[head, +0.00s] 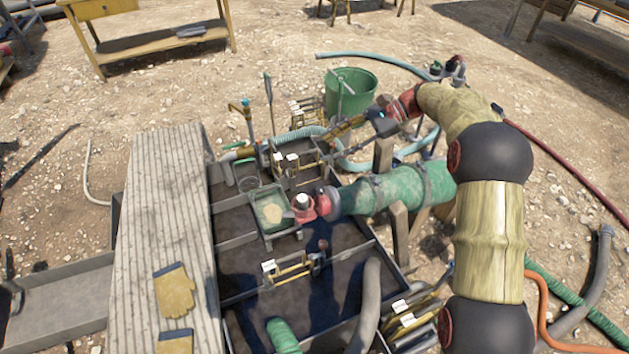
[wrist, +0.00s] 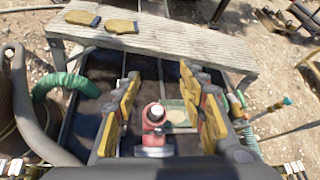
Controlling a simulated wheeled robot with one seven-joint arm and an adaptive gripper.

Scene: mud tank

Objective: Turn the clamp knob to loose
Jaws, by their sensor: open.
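A red fitting (head: 325,204) sits at the end of the thick green pipe (head: 395,190), over the tank. A pale round cap (head: 302,200) stands up on its red end; this looks like the clamp knob, but I cannot be sure. In the wrist view the red fitting (wrist: 153,124) and pale cap (wrist: 156,112) show between my fingers, farther off, with no visible contact. My gripper (head: 340,130) is open and empty, above the tank's far right side in the head view; its yellow fingers (wrist: 160,74) stand wide apart. The knob's turn position is too small to tell.
The dark tank (head: 235,243) is split by thin walls and holds a small green tray (head: 255,215). A plank bench (head: 165,225) with yellow gloves (head: 174,291) runs along its left. A green bucket (head: 350,95) and hoses stand behind; a grey hose (head: 368,310) crosses the front.

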